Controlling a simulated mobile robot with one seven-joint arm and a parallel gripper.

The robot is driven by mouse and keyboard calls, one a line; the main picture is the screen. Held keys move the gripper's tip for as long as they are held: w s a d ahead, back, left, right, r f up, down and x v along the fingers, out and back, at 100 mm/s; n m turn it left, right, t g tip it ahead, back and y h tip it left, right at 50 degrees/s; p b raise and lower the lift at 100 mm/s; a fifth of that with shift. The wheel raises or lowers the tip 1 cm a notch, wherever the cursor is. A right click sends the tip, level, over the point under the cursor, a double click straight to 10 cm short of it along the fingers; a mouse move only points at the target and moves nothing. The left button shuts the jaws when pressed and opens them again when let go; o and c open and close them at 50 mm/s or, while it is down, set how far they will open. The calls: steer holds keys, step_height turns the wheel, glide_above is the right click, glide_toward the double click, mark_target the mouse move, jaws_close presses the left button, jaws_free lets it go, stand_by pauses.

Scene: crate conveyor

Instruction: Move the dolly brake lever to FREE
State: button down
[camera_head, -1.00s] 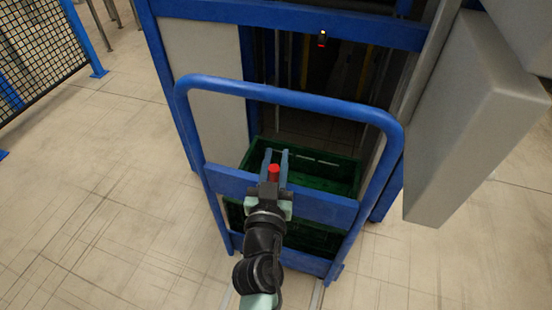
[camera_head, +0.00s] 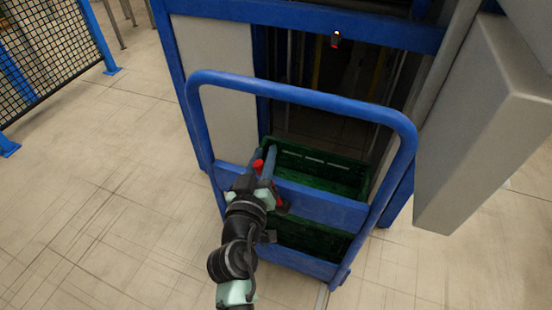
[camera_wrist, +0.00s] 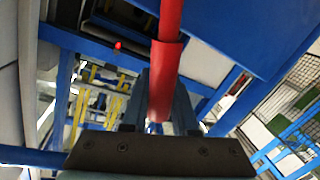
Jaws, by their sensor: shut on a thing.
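The brake lever is a red rod (camera_wrist: 166,70) that runs down between my gripper's fingers in the wrist view. In the head view its red tip (camera_head: 257,165) shows beside the fingers, and a bit of red shows lower right of them. My gripper (camera_head: 266,164) is shut on the lever, at the left part of the blue cross panel of the dolly (camera_head: 325,204). It also shows in the wrist view (camera_wrist: 158,100). The lever's pivot and any FREE marking are hidden or too small to read.
A green crate (camera_head: 345,170) sits behind the dolly's panel. A blue frame (camera_head: 300,28) with a dark opening stands behind it. A large grey box (camera_head: 490,130) hangs close on the right. A mesh fence (camera_head: 50,45) is at far left. The floor on the left is clear.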

steer(key=shift+w+a+f+n+g+b, duration=0.15)
steer(key=shift+w+a+f+n+b, duration=0.15)
steer(key=shift+a+f+n, duration=0.4)
steer(key=shift+w+a+f+n+g+b, duration=0.2)
steer(key=shift+a+f+n, duration=0.25)
steer(key=shift+a+n, duration=0.45)
steer(key=shift+a, duration=0.1)
steer(key=c, duration=0.7)
jaws_free()
steer(key=shift+s, duration=0.1)
steer(key=s, duration=0.4)
steer(key=s+a+r, duration=0.1)
steer(key=s, duration=0.3)
steer(key=s+a+p, duration=0.1)
steer(key=s, duration=0.3)
steer(key=shift+s+r, duration=0.25)
steer(key=shift+r, duration=0.05)
